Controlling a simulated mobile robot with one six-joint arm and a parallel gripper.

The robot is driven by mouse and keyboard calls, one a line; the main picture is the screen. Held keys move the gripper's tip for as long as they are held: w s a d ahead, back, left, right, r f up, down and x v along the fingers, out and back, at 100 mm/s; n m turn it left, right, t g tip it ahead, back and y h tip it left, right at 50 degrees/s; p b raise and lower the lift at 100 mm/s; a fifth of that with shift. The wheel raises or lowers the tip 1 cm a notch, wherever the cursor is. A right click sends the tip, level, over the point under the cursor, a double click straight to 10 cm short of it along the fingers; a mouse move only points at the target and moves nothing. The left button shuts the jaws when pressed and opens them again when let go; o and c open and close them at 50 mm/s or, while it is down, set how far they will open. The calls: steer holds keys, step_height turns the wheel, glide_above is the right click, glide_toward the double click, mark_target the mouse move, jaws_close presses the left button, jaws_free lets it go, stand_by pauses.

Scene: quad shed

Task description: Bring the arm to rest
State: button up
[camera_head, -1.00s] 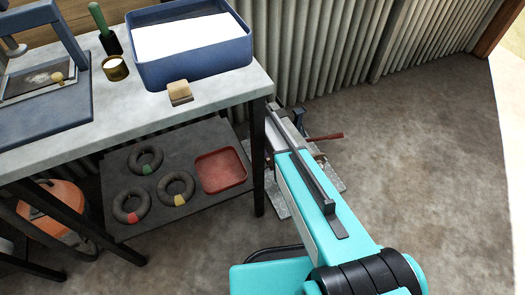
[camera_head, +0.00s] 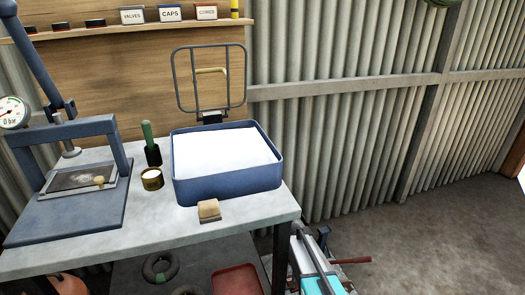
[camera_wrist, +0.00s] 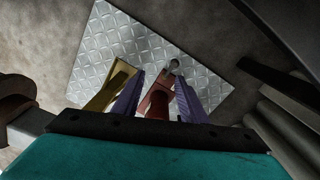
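My arm's teal and grey part (camera_head: 313,268) shows at the bottom of the head view, right of the workbench and reaching low beside it. My gripper (camera_wrist: 160,77) shows in the wrist view with its two purple fingers apart. A red part (camera_wrist: 158,102) shows between the fingers, with gaps on both sides, so it does not look gripped. Behind the fingers is a tread-patterned metal plate (camera_wrist: 112,48) on the floor. A brass-coloured piece (camera_wrist: 108,88) lies left of the fingers. The fingertips' height above the plate is hard to tell.
The workbench (camera_head: 255,212) carries a blue basin (camera_head: 228,187), a wooden block (camera_head: 209,210), a tin (camera_head: 152,181), a green-handled brush (camera_head: 150,145) and a press (camera_head: 70,170). A red tray (camera_head: 237,280) sits on the shelf below. A red handle (camera_head: 352,260) sticks out near my arm. Floor at right is clear.

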steer(key=s+d+r+n, duration=0.3)
steer(key=s+r+n, duration=0.25)
steer(key=s, duration=0.25)
steer(key=s+d+r+n, duration=0.2)
steer(key=s+r+n, duration=0.2)
steer(key=s+r, duration=0.4)
steer(key=s+f+g+p, duration=0.1)
steer(key=s+g+p, duration=0.4)
steer(key=s+p, duration=1.3)
steer(key=s, duration=0.7)
steer(key=shift+s+f, duration=0.15)
steer(key=shift+s, duration=0.2)
steer(key=shift+d, duration=0.1)
